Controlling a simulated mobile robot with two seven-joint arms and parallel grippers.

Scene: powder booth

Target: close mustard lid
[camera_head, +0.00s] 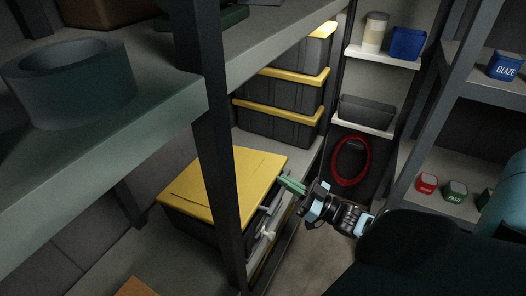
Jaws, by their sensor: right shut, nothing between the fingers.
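The mustard lid (222,180) lies over a dark box (187,226) on the lower shelf, behind a dark upright post that hides part of both. The lid looks nearly flat on the box, but I cannot tell whether its front edge is fully down. My right gripper (291,186) has green fingers, shut and empty, just right of the lid's right edge. I cannot tell whether they touch it. My left gripper is not in view.
Dark boxes with yellow lids (283,98) are stacked behind. The shelf post (218,150) stands in front of the box. A grey ring (68,84) sits on the upper shelf at left. A red hoop (351,161) is behind my right gripper. Open floor (312,262) shows below.

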